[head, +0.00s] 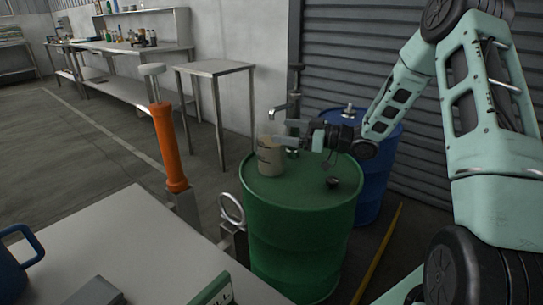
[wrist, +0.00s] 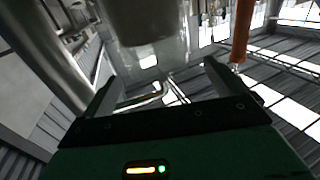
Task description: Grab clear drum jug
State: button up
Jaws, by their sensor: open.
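The clear drum jug (head: 270,158), pale and beige-looking, stands upright on top of the green drum (head: 300,215) in the head view, near the drum's left rim. My gripper (head: 286,139) is at the jug's upper right side, its fingers pointing left and overlapping the jug's top in the picture. In the wrist view my gripper (wrist: 158,82) is open, with one finger on each side. A blurred grey, see-through cylinder, seemingly the jug (wrist: 148,25), fills the top middle, ahead of the fingers. I cannot tell whether any finger touches it.
A small dark cap (head: 332,183) lies on the green drum. A blue drum (head: 378,150) stands behind it. A metal tap (head: 281,108) rises behind the jug. An orange-handled tool (head: 168,145) stands at left. A grey table (head: 140,250) is in front; a steel table (head: 215,68) stands behind.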

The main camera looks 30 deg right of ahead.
aim_at(259, 127)
jog(key=x, duration=0.5)
jog(key=shift+w+f, duration=0.15)
jog(key=shift+f, duration=0.1)
jog(key=c, duration=1.7)
jog(key=shift+r, duration=0.1)
grip_shut()
